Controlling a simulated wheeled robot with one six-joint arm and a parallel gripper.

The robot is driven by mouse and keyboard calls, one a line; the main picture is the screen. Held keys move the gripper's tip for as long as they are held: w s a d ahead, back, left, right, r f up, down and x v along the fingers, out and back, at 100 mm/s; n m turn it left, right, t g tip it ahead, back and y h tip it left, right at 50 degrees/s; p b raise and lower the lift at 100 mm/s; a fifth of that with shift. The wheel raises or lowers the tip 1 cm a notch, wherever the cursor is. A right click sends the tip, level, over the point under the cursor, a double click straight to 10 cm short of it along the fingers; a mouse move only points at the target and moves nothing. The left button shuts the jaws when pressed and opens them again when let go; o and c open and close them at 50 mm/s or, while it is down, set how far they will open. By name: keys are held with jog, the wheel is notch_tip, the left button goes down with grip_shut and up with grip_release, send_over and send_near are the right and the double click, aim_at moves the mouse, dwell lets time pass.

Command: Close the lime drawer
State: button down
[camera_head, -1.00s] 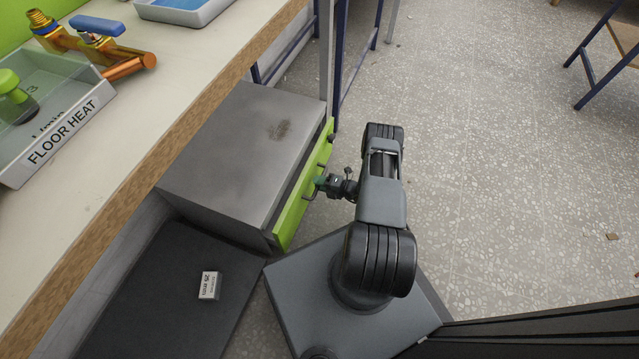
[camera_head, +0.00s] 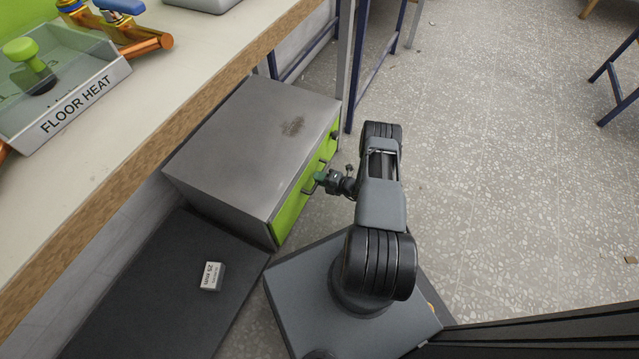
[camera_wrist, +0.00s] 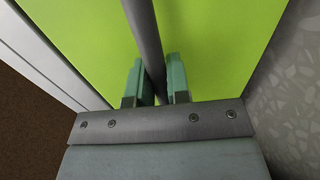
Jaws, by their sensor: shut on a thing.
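The lime drawer (camera_head: 289,218) is the bright green front of a grey metal cabinet (camera_head: 245,150). In the head view its front looks about flush with the cabinet's edge, with no clear gap between them. My gripper (camera_head: 321,178) is at the drawer front. In the wrist view the green fingers of my gripper (camera_wrist: 157,82) are on either side of a grey bar handle (camera_wrist: 147,35), shut on it. Behind the handle the lime drawer front (camera_wrist: 225,45) fills most of the wrist view. The drawer's inside is hidden.
A worktop (camera_head: 165,110) with a tray marked FLOOR HEAT (camera_head: 85,105) and a copper valve (camera_head: 150,45) overhangs the cabinet. A dark mat (camera_head: 150,300) with a small white box (camera_head: 213,275) lies in front left. Speckled floor (camera_head: 490,180) to the right is mostly clear.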

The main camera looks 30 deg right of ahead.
jog(key=shift+w, duration=0.1)
jog(key=c, duration=1.1)
grip_release()
jog(key=shift+a, duration=0.15)
jog(key=p+v, duration=0.3)
jog(key=v, duration=1.1)
